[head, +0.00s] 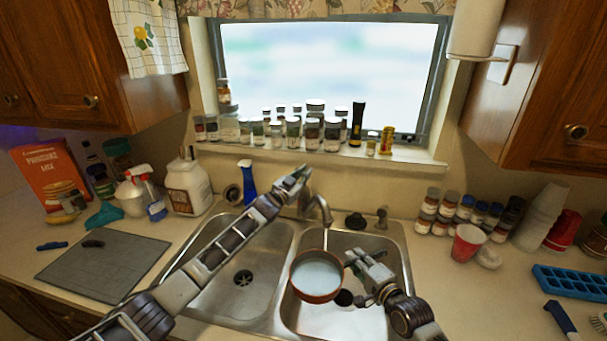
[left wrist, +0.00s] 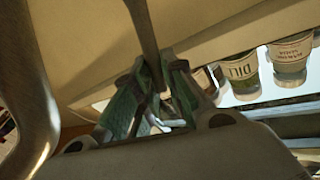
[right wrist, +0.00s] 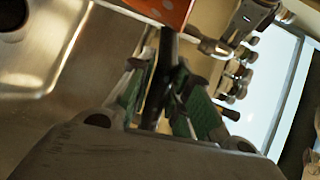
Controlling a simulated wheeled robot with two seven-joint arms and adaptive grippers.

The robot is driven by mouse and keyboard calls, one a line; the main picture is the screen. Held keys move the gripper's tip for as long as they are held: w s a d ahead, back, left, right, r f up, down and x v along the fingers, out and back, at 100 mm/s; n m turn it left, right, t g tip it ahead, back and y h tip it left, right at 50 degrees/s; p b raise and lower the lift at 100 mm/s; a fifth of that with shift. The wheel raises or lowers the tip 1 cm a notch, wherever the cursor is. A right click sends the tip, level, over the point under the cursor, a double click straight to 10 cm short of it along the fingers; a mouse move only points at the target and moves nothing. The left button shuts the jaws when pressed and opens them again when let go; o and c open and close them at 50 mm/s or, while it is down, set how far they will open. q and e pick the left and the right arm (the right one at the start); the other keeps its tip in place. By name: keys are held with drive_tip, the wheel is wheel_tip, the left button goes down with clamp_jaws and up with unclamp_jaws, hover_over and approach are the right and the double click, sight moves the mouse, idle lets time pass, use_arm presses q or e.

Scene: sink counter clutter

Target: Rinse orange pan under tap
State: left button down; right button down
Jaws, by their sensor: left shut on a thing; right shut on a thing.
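The orange pan (head: 304,294) is held roughly level over the right sink basin, under the tap (head: 322,206). A thin stream of water (head: 326,238) falls from the spout into the pan, and pale liquid shows inside it. My right gripper (head: 354,262) is shut on the pan's dark handle (right wrist: 167,55); the orange pan side (right wrist: 172,8) shows at the top of the right wrist view. My left gripper (head: 301,176) is behind the sink, shut on the tap's lever (left wrist: 143,30), which shows between its green pads in the left wrist view.
The left basin (head: 235,262) is empty, with my left arm crossing above it. Jars (head: 290,132) line the windowsill behind. A blue spray bottle (head: 248,183) stands behind the left basin. Spice jars (head: 447,210) and a red cup (head: 467,243) stand right of the sink.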

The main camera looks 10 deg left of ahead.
use_arm(q)
drive_tip(key=shift+s+d+f+m+t+h, duration=0.15)
drive_tip(key=shift+s+f+m+t+h, duration=0.2)
drive_tip(key=shift+s+t, duration=0.25)
drive_tip(key=c, duration=1.5)
unclamp_jaws()
drive_tip(key=shift+o, duration=0.2)
drive_tip(key=shift+s, duration=0.1)
drive_tip(key=v, duration=1.1)
drive_tip(key=shift+s, duration=0.3)
drive_tip(key=shift+f, duration=0.1)
